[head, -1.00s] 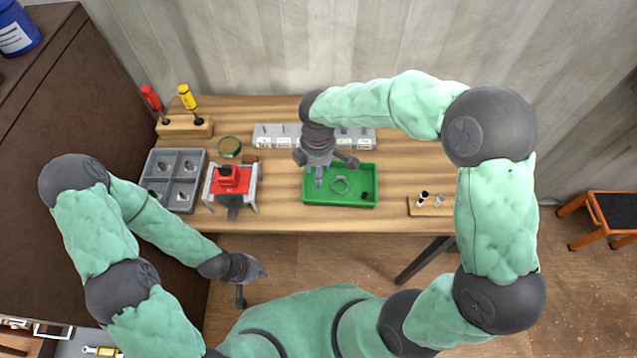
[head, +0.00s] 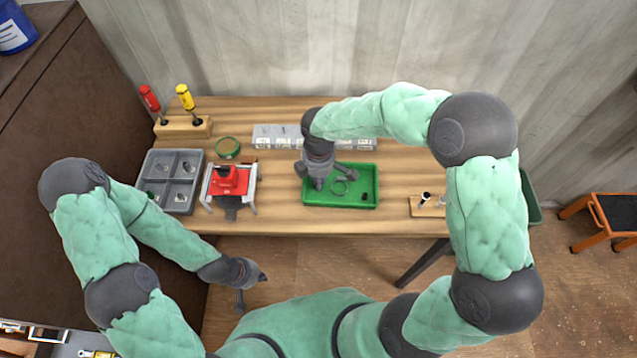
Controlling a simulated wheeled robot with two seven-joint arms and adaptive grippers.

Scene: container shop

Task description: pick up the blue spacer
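I cannot make out a blue spacer in the head view. A green tray (head: 372,203) on the bench holds a greenish-grey ring (head: 340,187) and a small dark piece (head: 364,196). My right gripper (head: 333,181) points down at the left part of the tray, left of the ring. Its fingers look spread. The tray floor under it is hidden, and I see nothing held. My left gripper (head: 254,290) is open and empty in front of the bench's near edge.
Left of the tray are a red and grey fixture (head: 229,180), a grey compartment tray (head: 172,181) and a round green-rimmed dish (head: 228,147). Grey labelled bins (head: 277,137) stand behind. A wooden block (head: 427,210) with small pegs is at right. Two screwdrivers stand back left.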

